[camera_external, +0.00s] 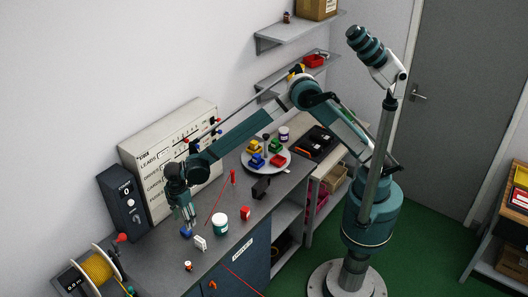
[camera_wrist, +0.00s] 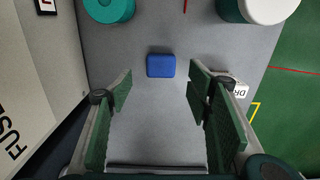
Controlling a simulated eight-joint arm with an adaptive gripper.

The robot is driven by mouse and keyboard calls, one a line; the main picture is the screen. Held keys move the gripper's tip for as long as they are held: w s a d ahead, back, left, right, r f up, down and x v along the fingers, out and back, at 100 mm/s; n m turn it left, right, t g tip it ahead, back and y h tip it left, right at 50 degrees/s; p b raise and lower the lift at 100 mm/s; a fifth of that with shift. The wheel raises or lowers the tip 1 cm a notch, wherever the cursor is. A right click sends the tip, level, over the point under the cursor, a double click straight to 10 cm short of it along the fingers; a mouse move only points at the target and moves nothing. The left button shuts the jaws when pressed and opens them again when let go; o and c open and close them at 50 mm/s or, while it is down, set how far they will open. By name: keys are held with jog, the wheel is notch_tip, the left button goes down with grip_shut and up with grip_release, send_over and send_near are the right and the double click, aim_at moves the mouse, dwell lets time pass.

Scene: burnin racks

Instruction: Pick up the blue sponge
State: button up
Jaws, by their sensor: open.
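The blue sponge (camera_wrist: 161,66) is a small rounded block lying flat on the grey bench top. In the wrist view it is above centre, just beyond the fingertips and roughly in line with the gap between them. In the external view the sponge (camera_external: 185,232) shows just below the fingers. My gripper (camera_external: 190,222) hangs pointing down over the bench, a little above the sponge. In the wrist view my gripper (camera_wrist: 160,84) has its two green-padded fingers spread wide with nothing between them.
A round plate (camera_external: 246,166) with coloured blocks is farther back. The panel box (camera_external: 165,150) and yellow cable reel (camera_external: 98,268) stand along the left.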

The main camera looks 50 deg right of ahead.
jog(key=shift+f, duration=0.9)
jog(key=shift+s+f, duration=0.1)
jog(key=shift+f, duration=2.5)
jog(key=c, duration=0.8)
